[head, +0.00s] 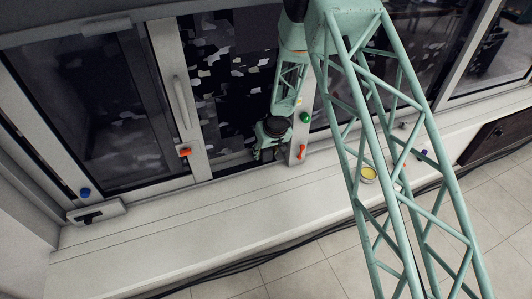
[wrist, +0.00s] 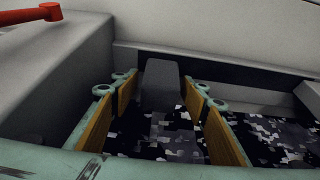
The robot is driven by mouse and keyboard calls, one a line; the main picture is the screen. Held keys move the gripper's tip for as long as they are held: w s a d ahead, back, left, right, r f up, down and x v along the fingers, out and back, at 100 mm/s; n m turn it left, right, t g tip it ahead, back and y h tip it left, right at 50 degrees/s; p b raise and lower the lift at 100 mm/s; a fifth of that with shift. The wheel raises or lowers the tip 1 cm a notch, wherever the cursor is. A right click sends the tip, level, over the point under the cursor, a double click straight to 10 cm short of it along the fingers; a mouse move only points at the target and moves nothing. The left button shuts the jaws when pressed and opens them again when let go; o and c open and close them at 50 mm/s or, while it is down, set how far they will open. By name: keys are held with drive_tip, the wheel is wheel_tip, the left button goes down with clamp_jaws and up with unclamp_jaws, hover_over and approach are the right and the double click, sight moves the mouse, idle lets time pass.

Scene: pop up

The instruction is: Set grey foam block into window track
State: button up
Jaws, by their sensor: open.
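The dark grey foam block (wrist: 161,84) stands upright in the wrist view, against the pale frame at the window track (wrist: 225,68). It is between my fingertips, with a visible gap on each side. My gripper (wrist: 165,95) is open, its orange-padded fingers spread to the left and right of the block. The block's lower end is dark, so I cannot tell how deep it sits. In the head view my gripper (head: 268,152) is low at the window opening, just left of a pale upright post. The block is hidden there.
A red handle (head: 301,152) and a green knob (head: 305,118) are on the post right of my gripper. The sliding pane (head: 172,85) with an orange piece (head: 185,152) stands to the left. A yellow-topped cup (head: 368,174) is on the sill (head: 200,225), whose left part is mostly clear.

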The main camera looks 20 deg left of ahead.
drive_tip(key=shift+r, duration=0.15)
drive_tip(key=shift+s+d+r+p, duration=0.1)
drive_tip(key=shift+r+p, duration=0.25)
drive_tip(key=shift+r, duration=0.2)
drive_tip(key=p+v, duration=0.4)
drive_tip(key=v, duration=0.7)
drive_tip(key=shift+d+f, duration=0.1)
idle(0.3)
drive_tip(key=shift+d, duration=0.1)
